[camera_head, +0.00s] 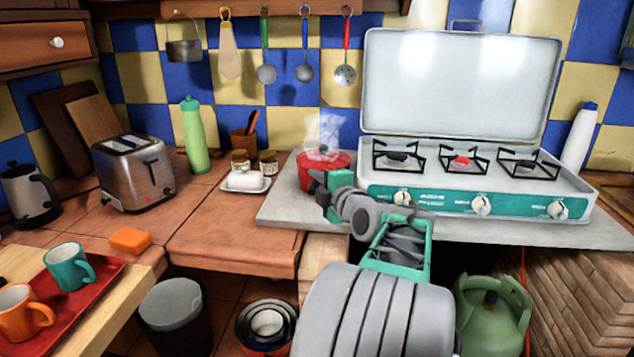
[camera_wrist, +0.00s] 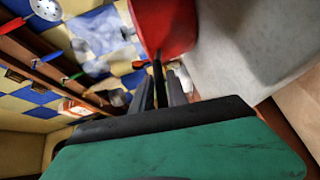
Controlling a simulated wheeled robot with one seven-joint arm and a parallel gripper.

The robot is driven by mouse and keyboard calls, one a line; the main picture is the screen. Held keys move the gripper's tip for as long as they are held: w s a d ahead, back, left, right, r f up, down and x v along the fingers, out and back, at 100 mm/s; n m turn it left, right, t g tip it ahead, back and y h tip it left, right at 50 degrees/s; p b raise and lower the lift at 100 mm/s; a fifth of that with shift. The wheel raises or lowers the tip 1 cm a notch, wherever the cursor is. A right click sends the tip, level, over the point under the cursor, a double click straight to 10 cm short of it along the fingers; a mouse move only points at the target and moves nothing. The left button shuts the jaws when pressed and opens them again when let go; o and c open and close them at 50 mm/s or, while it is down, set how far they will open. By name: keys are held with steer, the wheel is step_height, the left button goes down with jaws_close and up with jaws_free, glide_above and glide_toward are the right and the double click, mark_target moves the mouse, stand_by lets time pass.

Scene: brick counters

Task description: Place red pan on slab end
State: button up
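The red pan (camera_head: 318,164) is at the left end of the grey slab (camera_head: 285,208), left of the stove, with pale steam above it. Whether it rests on the slab or hangs just above is hard to tell. My gripper (camera_head: 319,186) is at the pan's near side. In the wrist view the red pan (camera_wrist: 166,25) is just beyond my gripper (camera_wrist: 161,82), and its dark handle runs between the close-set fingers, which look shut on it. The slab (camera_wrist: 235,40) shows to its right. My arm hides part of the pan and slab front.
The white stove (camera_head: 460,180) with raised lid fills the slab to the right. A butter dish (camera_head: 246,182) and small jars stand left of the pan. A toaster (camera_head: 135,173) and green bottle (camera_head: 194,138) are further left. Utensils (camera_head: 306,70) hang above. The near-left slab corner is bare.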

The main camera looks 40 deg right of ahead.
steer(key=shift+o, duration=1.3)
steer(key=shift+s+r, duration=0.15)
steer(key=shift+s, duration=0.05)
steer(key=v, duration=1.1)
steer(key=shift+s, duration=0.3)
steer(key=shift+a, duration=0.15)
